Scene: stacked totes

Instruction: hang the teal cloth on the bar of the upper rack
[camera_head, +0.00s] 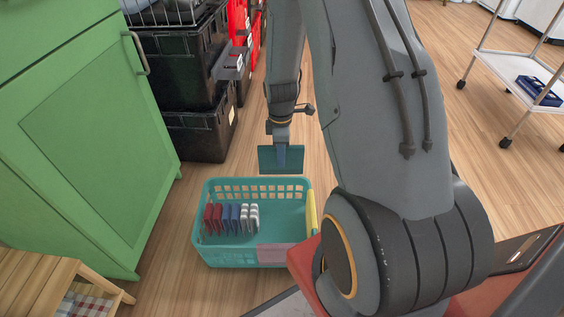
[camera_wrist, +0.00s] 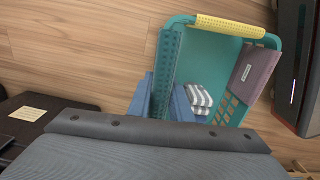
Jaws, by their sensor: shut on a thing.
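My gripper (camera_head: 283,155) is shut on the teal cloth (camera_head: 266,161). It holds the cloth hanging just above the back rim of the teal basket (camera_head: 290,254). In the wrist view, the cloth (camera_wrist: 167,68) is dotted and sits between the bluish fingers of my gripper (camera_wrist: 164,100). The basket (camera_wrist: 184,19) is behind it. Several red, blue and white-grey folded cloths stand in the basket; a striped one (camera_wrist: 200,97) shows beside the fingers. I cannot make out the bar of the upper rack in either view.
Stacked black totes (camera_head: 198,130) with a wire rack (camera_head: 168,14) on top stand at the back left, with red ones behind. A green cabinet (camera_head: 95,130) is at left. A white trolley (camera_head: 510,70) stands at right. Wooden floor lies clear between.

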